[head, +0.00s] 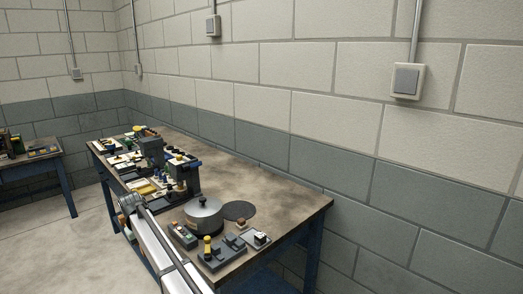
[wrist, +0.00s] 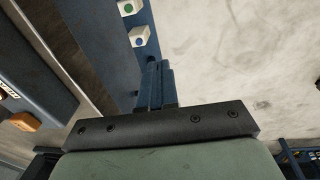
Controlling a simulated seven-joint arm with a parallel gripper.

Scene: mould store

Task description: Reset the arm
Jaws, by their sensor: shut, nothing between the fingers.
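My gripper (wrist: 154,66) shows in the wrist view as two dark blue fingers pressed together beyond a black bar with screws. It is shut and holds nothing. The fingers point past a dark blue panel, with pale floor to their right. In the head view my pale arm runs up from the bottom edge along the front side of the workbench (head: 285,222). I cannot make out the fingers there.
The bench bears a round lidded metal pot (head: 203,217), a dark disc (head: 239,210), a grey block machine (head: 181,177) and many small parts. A block wall runs behind. Another table (head: 30,157) stands far left. Floor (head: 50,250) is open at the left.

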